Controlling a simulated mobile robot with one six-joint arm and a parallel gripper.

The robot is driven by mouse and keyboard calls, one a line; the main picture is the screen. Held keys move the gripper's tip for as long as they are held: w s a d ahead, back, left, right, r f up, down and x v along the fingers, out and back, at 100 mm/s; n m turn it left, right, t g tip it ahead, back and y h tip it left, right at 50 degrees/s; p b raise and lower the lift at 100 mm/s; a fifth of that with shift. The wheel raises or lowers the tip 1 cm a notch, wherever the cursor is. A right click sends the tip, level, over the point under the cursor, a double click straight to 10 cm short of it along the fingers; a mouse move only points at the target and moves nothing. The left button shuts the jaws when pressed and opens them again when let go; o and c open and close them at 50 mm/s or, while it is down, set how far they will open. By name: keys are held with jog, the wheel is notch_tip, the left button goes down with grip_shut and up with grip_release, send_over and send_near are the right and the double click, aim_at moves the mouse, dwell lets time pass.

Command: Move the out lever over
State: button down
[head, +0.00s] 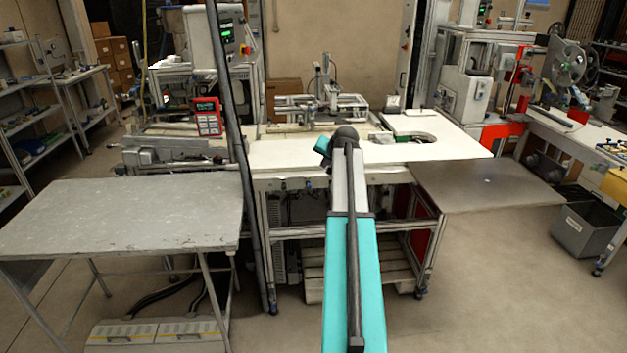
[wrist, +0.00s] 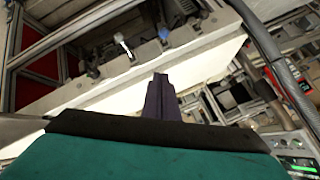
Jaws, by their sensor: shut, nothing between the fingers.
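My gripper (wrist: 160,78) shows in the wrist view as dark fingers shut together with nothing between them. Beyond the fingertips, a small white-tipped lever (wrist: 122,42) and a small blue knob or lever (wrist: 164,32) sit on a pale metal rail, apart from the gripper. I cannot tell which is the out lever. In the head view my arm reaches forward to the white-topped machine table (head: 455,148). A teal part of my wrist shows near the table's front edge, and the fingers cannot be made out there.
A grey table (head: 120,215) stands at the left, with a dark upright post (head: 232,120) beside the machine. A red-framed control panel (head: 207,117) is behind it. A lower grey shelf (head: 490,185) and grey bin (head: 585,230) are at the right. The front floor is open.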

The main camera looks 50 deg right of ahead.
aim_at(309, 185)
jog(key=w+f+p, duration=0.5)
jog(key=w+f, duration=0.1)
jog(key=f, duration=0.3)
jog(key=shift+w+d+f, duration=0.15)
jog(key=shift+d+f, duration=0.2)
dwell(0.7)
jog(key=shift+f, duration=0.1)
jog(key=shift+a+f+b, duration=0.2)
jog(key=shift+b, duration=0.45)
jog(key=shift+s+f+t+b, duration=0.1)
jog(key=shift+s+t+b, duration=0.2)
jog(key=shift+b, duration=0.55)
